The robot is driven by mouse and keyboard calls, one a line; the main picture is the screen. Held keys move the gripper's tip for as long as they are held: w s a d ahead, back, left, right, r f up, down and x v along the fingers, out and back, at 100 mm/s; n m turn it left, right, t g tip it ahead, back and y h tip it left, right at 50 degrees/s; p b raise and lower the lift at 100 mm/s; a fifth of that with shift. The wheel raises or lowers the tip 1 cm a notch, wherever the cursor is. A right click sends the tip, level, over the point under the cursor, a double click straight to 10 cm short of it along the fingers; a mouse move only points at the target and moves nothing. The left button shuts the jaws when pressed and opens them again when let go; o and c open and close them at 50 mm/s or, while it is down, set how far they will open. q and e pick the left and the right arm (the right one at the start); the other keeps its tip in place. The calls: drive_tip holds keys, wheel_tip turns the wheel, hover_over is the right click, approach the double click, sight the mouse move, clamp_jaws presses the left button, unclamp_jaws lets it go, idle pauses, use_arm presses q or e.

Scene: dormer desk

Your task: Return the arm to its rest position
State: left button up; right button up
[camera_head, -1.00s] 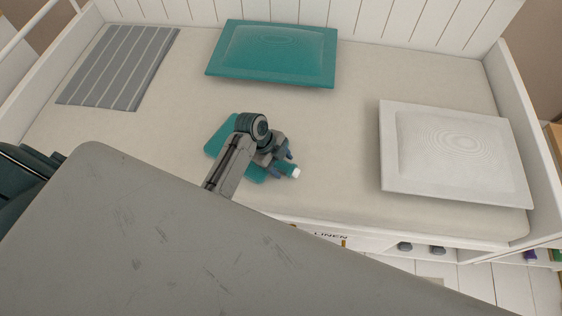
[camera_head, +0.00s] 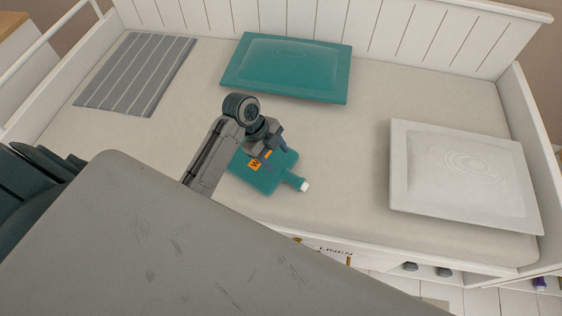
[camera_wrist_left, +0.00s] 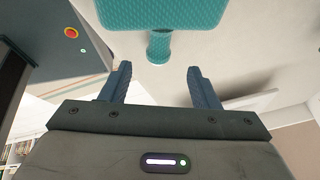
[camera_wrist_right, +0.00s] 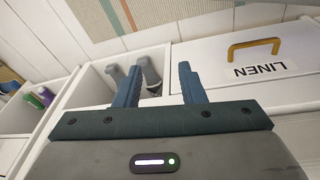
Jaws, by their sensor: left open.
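A teal hot-water bottle (camera_head: 266,174) lies on the bed with its white-capped neck (camera_head: 304,186) pointing to the lower right. An orange label shows on it near my gripper. In the left wrist view the bottle's body (camera_wrist_left: 160,14) and neck (camera_wrist_left: 159,46) show beyond the fingertips. My left gripper (camera_head: 276,150) is above the bottle, open and empty. The fingers in the left wrist view (camera_wrist_left: 159,78) are well apart. My right gripper (camera_wrist_right: 160,80) shows only in its wrist view, fingers apart with nothing between them, in front of the bed's storage front.
A teal pillow (camera_head: 288,68), a white pillow (camera_head: 466,172) and a grey striped cloth (camera_head: 136,74) lie on the bed (camera_head: 350,130). The LINEN drawer (camera_wrist_right: 250,60) and open cubbies with grey items (camera_wrist_right: 152,72) are below. A large grey surface (camera_head: 180,250) fills the lower left foreground.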

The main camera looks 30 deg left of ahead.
drive_tip(key=shift+s+f, duration=0.15)
drive_tip(key=shift+s, duration=0.1)
idle(0.3)
